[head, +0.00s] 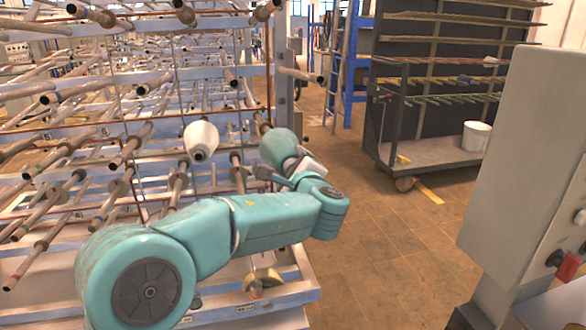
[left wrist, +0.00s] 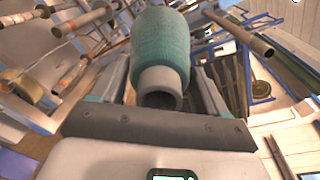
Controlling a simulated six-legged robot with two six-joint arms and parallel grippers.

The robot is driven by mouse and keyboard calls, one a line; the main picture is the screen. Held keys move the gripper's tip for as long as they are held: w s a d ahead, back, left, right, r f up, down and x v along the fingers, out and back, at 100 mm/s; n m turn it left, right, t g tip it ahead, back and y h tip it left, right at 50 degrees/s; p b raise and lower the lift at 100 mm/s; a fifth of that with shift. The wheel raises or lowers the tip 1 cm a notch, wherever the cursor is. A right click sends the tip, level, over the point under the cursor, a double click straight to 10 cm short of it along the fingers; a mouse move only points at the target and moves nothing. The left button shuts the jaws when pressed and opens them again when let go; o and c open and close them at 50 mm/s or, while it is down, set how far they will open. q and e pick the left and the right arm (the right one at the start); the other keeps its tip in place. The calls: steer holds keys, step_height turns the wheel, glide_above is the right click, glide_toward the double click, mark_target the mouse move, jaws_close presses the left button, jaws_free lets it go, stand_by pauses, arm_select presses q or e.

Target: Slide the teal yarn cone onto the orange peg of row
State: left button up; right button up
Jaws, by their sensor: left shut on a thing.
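The teal yarn cone (head: 279,147) is at the right edge of the peg rack in the head view. My left gripper (head: 290,168) is shut on it near its narrow end. In the left wrist view the teal yarn cone (left wrist: 161,48) stands between the fingers, its pale hollow core end (left wrist: 158,82) facing the camera. Several rack pegs have reddish-orange tips, such as a peg (head: 263,127) just left of the cone. I cannot tell which one is the orange peg of the row. The cone appears apart from the pegs, though its far side is hidden. My right gripper is not in view.
The peg rack (head: 150,78) fills the left, with many pegs sticking out. A white yarn cone (head: 201,140) sits on one peg. A dark wheeled rack (head: 440,75) with a white bucket (head: 476,136) stands behind right. A grey cabinet (head: 530,160) is at right. Floor between is clear.

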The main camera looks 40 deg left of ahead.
arm_select(q)
steer(key=shift+w+a, duration=0.45)
steer(key=shift+a, duration=0.1)
steer(key=shift+b, duration=0.85)
stand_by(1.2)
steer(key=shift+p+x, duration=0.6)
steer(key=shift+x, duration=1.9)
steer(key=shift+b, duration=0.7)
steer(key=shift+r, duration=0.1)
steer(key=shift+p+x, duration=1.15)
steer(key=shift+x, duration=1.35)
